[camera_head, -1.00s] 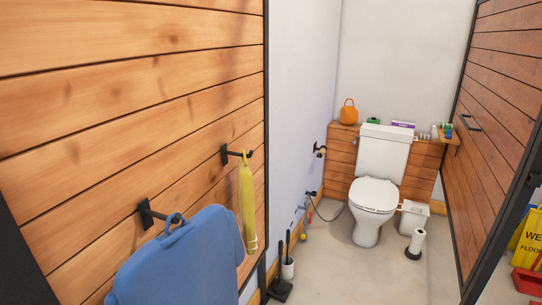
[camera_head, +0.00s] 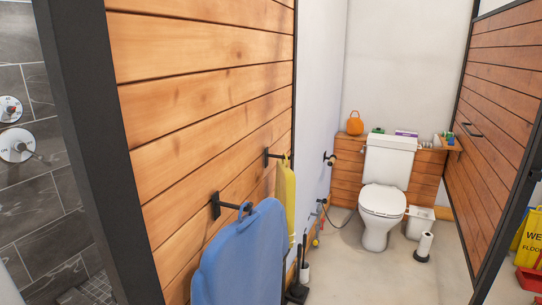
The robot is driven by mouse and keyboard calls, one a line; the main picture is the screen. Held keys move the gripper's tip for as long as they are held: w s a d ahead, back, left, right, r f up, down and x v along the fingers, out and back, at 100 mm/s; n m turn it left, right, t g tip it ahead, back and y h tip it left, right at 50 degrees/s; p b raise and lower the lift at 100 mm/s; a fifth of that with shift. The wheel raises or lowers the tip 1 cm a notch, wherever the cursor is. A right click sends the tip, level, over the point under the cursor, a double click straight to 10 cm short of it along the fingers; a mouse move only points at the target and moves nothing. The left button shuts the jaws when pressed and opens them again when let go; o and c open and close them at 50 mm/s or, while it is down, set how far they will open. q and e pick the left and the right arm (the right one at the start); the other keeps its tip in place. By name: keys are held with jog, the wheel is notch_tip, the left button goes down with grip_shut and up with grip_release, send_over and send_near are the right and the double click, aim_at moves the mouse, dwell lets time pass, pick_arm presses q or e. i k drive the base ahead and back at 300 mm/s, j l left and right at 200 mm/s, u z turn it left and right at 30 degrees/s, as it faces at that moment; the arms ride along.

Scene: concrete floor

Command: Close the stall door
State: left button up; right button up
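A wooden plank panel in a black frame (camera_head: 205,125) fills the left of the view, with its near upright edge showing. Another black-framed wooden panel (camera_head: 495,165) stands on the right, angled away from me, with a dark bar on its inner face (camera_head: 472,130). I cannot tell for certain which panel is the stall door. Between them the stall is open to view, with a white toilet (camera_head: 382,205) at the back. Neither of my grippers is in view.
A paper-roll stand (camera_head: 424,246) and a white bin (camera_head: 419,221) stand by the toilet. A yellow floor sign (camera_head: 530,243) is at right. Grey tiles (camera_head: 40,190) show at far left.

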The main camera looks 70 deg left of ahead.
aim_at(174, 116)
jog(key=k+j, duration=0.2)
jog(key=k, duration=0.25)
jog(key=k+j, duration=0.2)
jog(key=k, duration=0.3)
jog(key=z, duration=0.05)
